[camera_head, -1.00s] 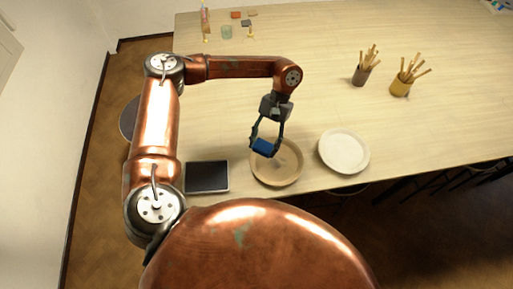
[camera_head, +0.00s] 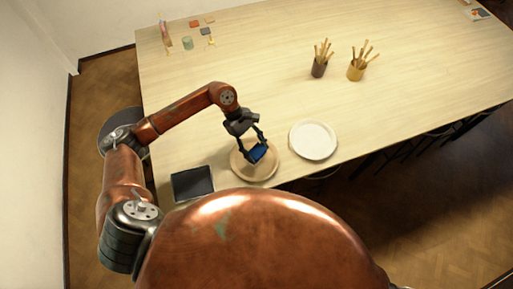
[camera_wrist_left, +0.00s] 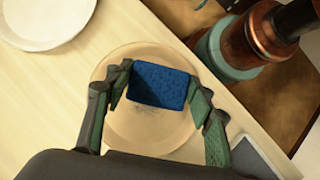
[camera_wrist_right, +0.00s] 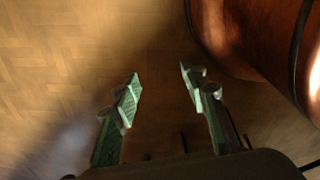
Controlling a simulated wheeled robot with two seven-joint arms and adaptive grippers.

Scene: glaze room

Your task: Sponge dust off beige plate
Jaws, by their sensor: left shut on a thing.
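The beige plate (camera_head: 241,172) lies on the table near its front edge. In the left wrist view the plate (camera_wrist_left: 112,131) has a grey dusty smudge showing just below the sponge. My left gripper (camera_head: 256,152) is shut on the blue sponge (camera_wrist_left: 161,86), with one finger at each end. The sponge is over the middle of the plate; I cannot tell whether it touches the surface. My right gripper (camera_wrist_right: 160,88) is open and empty above the wooden floor, and it shows only in the right wrist view.
A white plate (camera_head: 313,140) stands right of the beige one. A dark square tile or tray (camera_head: 192,184) lies to the left. Two brush pots, a brown one (camera_head: 318,69) and a yellow one (camera_head: 355,72), stand farther back. The table's middle (camera_head: 245,60) is clear.

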